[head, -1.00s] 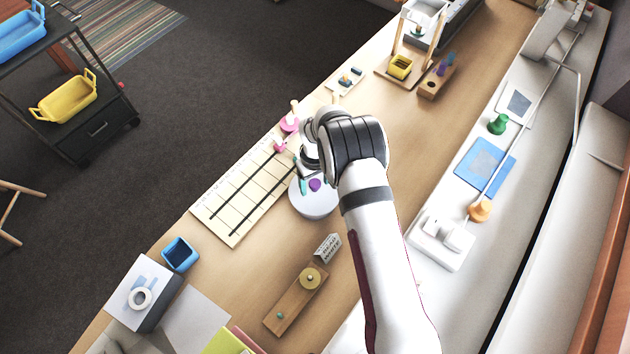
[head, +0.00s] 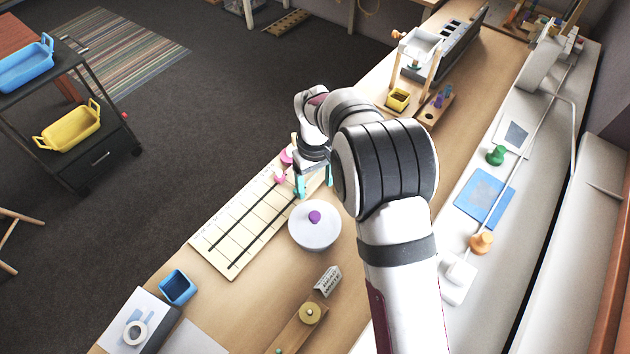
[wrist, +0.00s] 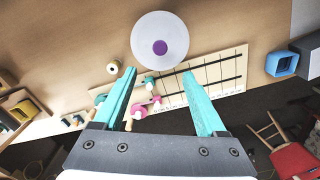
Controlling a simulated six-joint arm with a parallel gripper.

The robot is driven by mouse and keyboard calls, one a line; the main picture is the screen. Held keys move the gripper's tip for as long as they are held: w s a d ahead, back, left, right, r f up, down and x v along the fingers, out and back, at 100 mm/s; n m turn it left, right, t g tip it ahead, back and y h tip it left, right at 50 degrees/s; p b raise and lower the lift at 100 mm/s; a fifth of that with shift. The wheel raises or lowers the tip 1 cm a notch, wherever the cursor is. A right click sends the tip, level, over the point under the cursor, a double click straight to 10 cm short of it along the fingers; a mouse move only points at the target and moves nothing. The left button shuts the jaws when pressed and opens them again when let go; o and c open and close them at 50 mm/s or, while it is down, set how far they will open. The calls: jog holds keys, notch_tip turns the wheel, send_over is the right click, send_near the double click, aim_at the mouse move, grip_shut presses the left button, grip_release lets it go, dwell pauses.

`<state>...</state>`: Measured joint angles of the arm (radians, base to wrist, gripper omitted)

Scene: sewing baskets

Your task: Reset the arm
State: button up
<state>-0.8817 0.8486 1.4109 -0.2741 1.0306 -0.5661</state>
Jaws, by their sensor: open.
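My gripper (head: 312,181) hangs at the end of my white arm, above the table beside the ruled cream board (head: 222,243). In the wrist view my gripper (wrist: 158,76) has its two teal fingers well apart, with nothing held between them. A white round disc with a purple knob (head: 308,238) lies on the table just below the gripper in the head view. In the wrist view the disc (wrist: 148,25) is beyond the fingertips. Pink and white spools (wrist: 145,107) stand near the board's end, partly between the fingers in the picture.
A blue open box (head: 178,287) and a wooden block with a brass-coloured disc (head: 300,328) are at the near end. A pale ledge (head: 468,225) with a blue square runs along the right.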

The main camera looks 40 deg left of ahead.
jog(key=shift+r, duration=0.1)
dwell(0.4)
jog(key=d+r+m, duration=0.4)
jog(key=d+r, duration=0.3)
jog(key=d, duration=0.3)
jog(key=d+r+m, duration=0.4)
jog(key=d+r, duration=0.3)
jog(key=d, duration=0.3)
jog(key=s+d+r+m+y, duration=0.1)
jog(key=s+d+r+m, duration=0.1)
jog(key=s+d+m, duration=0.9)
jog(key=s+d, duration=0.2)
jog(key=s, duration=0.4)
jog(key=shift+s+d+y, duration=0.35)
jog(key=shift+y, duration=0.05)
